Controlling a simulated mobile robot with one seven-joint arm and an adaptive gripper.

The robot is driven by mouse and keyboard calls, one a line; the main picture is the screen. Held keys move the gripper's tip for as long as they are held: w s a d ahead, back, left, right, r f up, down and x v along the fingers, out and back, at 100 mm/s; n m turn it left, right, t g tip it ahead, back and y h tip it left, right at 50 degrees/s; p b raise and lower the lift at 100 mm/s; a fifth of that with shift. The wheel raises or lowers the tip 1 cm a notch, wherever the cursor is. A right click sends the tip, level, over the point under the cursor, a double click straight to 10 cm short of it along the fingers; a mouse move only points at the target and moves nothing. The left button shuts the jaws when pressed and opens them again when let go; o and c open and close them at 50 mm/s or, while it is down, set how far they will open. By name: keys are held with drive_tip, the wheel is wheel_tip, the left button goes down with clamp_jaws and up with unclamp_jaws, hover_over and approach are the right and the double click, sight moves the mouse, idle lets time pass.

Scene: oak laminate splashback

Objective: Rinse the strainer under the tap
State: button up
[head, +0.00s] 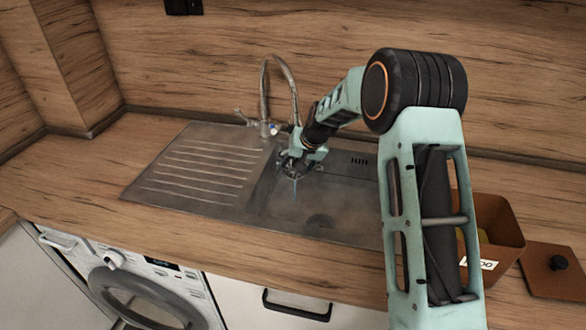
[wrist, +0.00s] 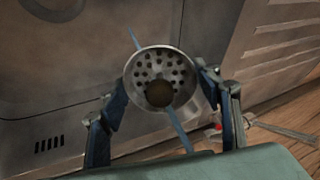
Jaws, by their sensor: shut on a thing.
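The strainer (wrist: 147,65) is a small round metal cup with many holes, and a dark brown round patch shows in it. My gripper (wrist: 165,82) is shut on it, one finger at each side. In the head view my gripper (head: 293,168) is over the back left of the sink basin (head: 345,205), below the tap (head: 291,82) with its tall arched spout. A thin blue line (head: 295,188), looking like a water stream, runs down below the gripper. In the wrist view the blue line (wrist: 177,130) shows on both sides of the strainer.
The ribbed drainboard (head: 200,170) lies left of the basin and is bare. A brown container (head: 502,225) with a label stands at the right, beside a brown lid (head: 555,272) with a black knob. A washing machine (head: 140,285) is below the worktop. My arm hides part of the right side.

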drive_tip(key=shift+w+d, duration=0.2)
drive_tip(key=shift+d, duration=0.2)
drive_tip(key=shift+a, duration=0.1)
drive_tip(key=shift+s+a+b, duration=0.3)
drive_tip(key=shift+a+b, duration=0.05)
drive_tip(key=shift+a, duration=0.1)
drive_tip(key=shift+d, duration=0.1)
drive_tip(key=shift+w+d, duration=0.3)
drive_tip(key=shift+d, duration=0.15)
drive_tip(key=shift+c, duration=0.2)
drive_tip(key=shift+s+d+b, duration=0.1)
drive_tip(key=shift+b, duration=0.2)
drive_tip(key=shift+s+d, duration=0.15)
drive_tip(key=shift+s, duration=0.05)
drive_tip(key=s+d+b, duration=0.3)
drive_tip(key=s, duration=0.3)
drive_tip(key=shift+s+d+b, duration=0.2)
drive_tip(key=shift+b, duration=0.15)
